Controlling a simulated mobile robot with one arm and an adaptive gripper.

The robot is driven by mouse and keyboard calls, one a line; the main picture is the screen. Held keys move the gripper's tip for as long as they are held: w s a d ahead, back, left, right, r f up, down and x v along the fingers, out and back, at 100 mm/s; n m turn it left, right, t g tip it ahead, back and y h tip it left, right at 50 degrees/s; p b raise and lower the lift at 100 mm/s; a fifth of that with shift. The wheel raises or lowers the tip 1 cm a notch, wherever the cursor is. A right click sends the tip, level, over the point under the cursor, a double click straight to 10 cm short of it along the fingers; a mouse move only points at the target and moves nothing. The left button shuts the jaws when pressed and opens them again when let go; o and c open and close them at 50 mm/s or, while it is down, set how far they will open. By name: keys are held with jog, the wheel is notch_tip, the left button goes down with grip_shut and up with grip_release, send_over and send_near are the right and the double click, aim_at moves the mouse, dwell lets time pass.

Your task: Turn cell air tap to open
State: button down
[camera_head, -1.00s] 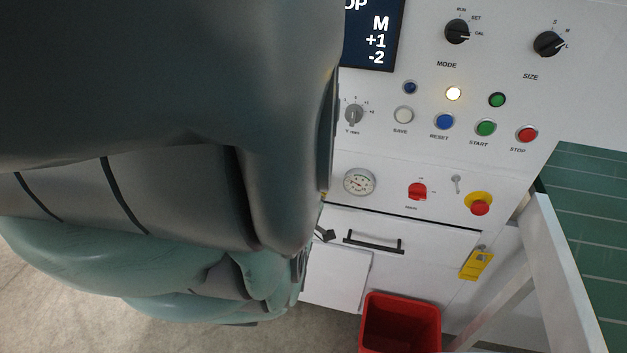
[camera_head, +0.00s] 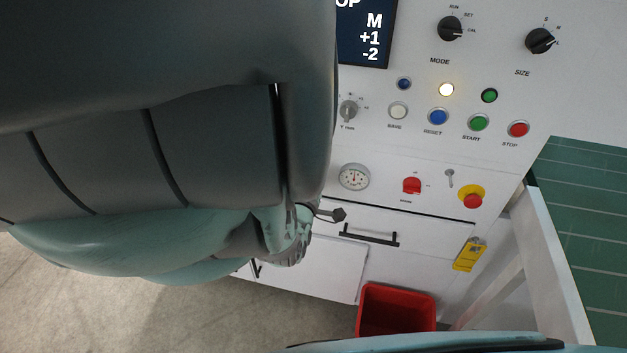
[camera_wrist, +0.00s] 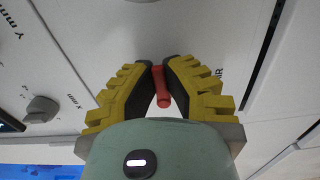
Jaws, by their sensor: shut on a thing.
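The cell air tap shows in the wrist view as a small red lever (camera_wrist: 162,96) on the white panel. A partly covered label ending in "IR" is printed to its right. My gripper (camera_wrist: 159,72) has two yellow, ribbed fingers with dark pads. It is shut on the red lever, with the fingertips on either side and one end of the lever showing between the pads. The tap's base is hidden. In the head view my arm covers the tap and the fingers.
Right of my arm are a pressure gauge (camera_head: 354,177), a red rotary switch (camera_head: 412,186), a key (camera_head: 450,178) and a red-yellow emergency button (camera_head: 472,197). Several buttons sit above. A drawer handle (camera_head: 368,236) sticks out below; a red bin (camera_head: 396,312) stands on the floor.

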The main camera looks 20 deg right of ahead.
dwell(0.5)
jog(key=c, duration=1)
grip_release()
jog(key=shift+c, duration=0.2)
jog(key=v, duration=0.7)
jog(key=shift+a, duration=0.2)
jog(key=shift+s, duration=0.15)
